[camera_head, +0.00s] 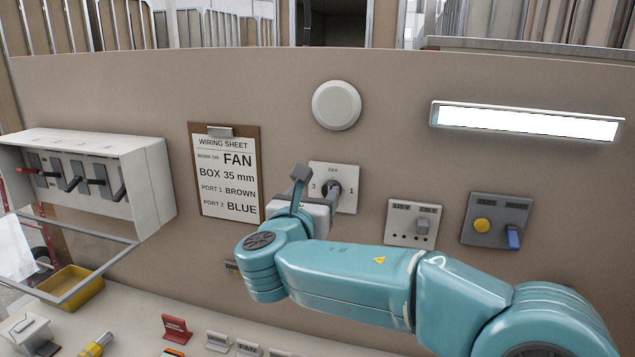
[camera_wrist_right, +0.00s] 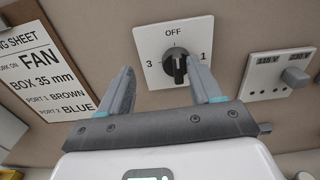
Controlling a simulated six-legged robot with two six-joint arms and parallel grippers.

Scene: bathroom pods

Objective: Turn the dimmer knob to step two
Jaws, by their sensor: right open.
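The dimmer is a square white plate (camera_head: 349,175) on the beige wall panel, marked OFF at top, 3 at left and 1 at right. Its black knob (camera_wrist_right: 179,69) shows in the right wrist view, its long ridge close to upright toward OFF. No figure is readable below the knob. My right gripper (camera_wrist_right: 162,70) is open in front of the plate, the knob appearing between its fingers and closer to the right finger. In the head view my right gripper (camera_head: 322,195) partly covers the dimmer. I cannot tell whether the fingers touch the knob. My left gripper is out of view.
A wiring sheet (camera_head: 225,170) hangs left of the dimmer. A round white disc (camera_head: 336,105) and a lit lamp (camera_head: 525,121) are above. A lever box (camera_head: 90,180) is at left.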

